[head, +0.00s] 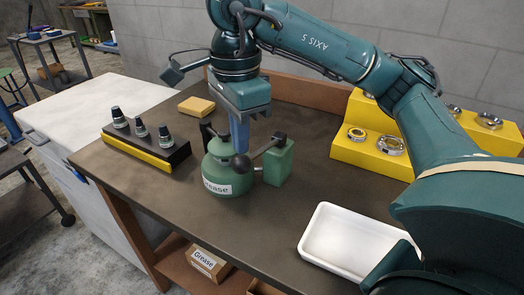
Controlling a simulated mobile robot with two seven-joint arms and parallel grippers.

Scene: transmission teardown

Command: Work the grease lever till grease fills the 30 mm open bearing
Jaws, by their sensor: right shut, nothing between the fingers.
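A green round grease pot (222,178) labelled "Grease" stands on the dark bench top, with a green block (279,163) at its right. A dark grease lever (260,150) slants from the block's top down left to a black ball knob (240,163) in front of the pot. My right gripper (240,148) points down with its blue fingers shut and empty, their tips at or just above the knob; I cannot tell if they touch. No bearing shows at the pot, and I cannot tell which bearing in view is the 30 mm one. My left gripper is not in view.
Several bearings (390,145) sit on a yellow stepped rack (365,157) at the right. A white tray (312,240) lies front right, partly behind my arm. A black and yellow stand (150,160) holds three dark-topped pieces at the left.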

